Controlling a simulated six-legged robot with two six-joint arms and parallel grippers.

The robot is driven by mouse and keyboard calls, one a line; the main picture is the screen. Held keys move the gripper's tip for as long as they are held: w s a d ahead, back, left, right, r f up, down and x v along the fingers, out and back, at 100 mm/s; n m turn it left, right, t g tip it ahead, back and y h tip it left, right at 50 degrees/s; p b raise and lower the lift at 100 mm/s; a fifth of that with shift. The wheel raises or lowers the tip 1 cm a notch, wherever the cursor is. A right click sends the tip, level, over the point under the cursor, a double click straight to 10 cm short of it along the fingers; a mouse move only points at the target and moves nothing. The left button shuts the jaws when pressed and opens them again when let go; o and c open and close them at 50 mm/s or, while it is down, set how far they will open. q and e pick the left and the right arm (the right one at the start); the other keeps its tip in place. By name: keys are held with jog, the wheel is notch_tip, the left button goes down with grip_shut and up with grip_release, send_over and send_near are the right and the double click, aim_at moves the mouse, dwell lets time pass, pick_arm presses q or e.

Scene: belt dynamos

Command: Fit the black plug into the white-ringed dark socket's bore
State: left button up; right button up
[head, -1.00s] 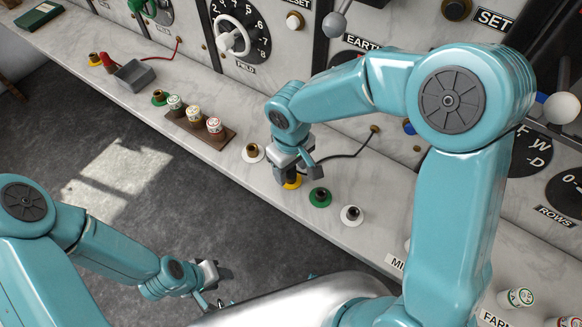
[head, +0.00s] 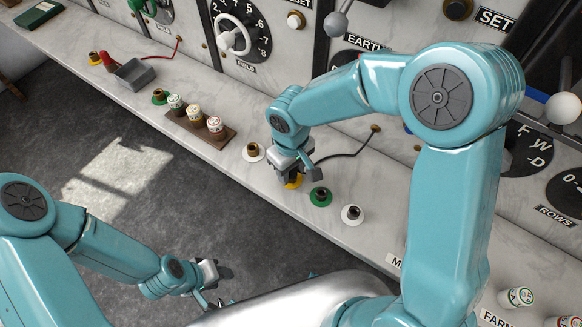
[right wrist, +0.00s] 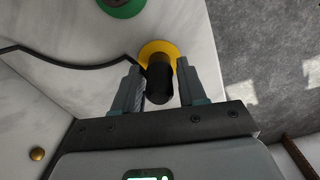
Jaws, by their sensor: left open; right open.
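The black plug (right wrist: 160,85) stands at the yellow-ringed socket (right wrist: 158,50), with a black cord running off it to the left in the right wrist view. My right gripper (right wrist: 159,78) is open, with one finger on each side of the plug. In the head view my right gripper (head: 292,172) is over the yellow ring (head: 294,181) and hides most of the plug. The white-ringed dark socket (head: 352,214) lies to its right, beyond a green-ringed socket (head: 321,196). My left gripper (head: 210,284) is open and empty, low over the floor.
Another white-ringed socket (head: 253,152), with a brass-brown centre, is left of my right gripper. A brown rack (head: 190,126) of several capped pots and a grey tray (head: 133,74) stand further left on the marble ledge. The upright panel with dials is behind.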

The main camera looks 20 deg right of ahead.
jog(key=shift+r, duration=0.1)
jog(key=shift+r+p, duration=0.4)
jog(key=shift+r, duration=0.2)
grip_shut()
jog(key=shift+r+p, duration=1.55)
jog(key=shift+r, duration=0.75)
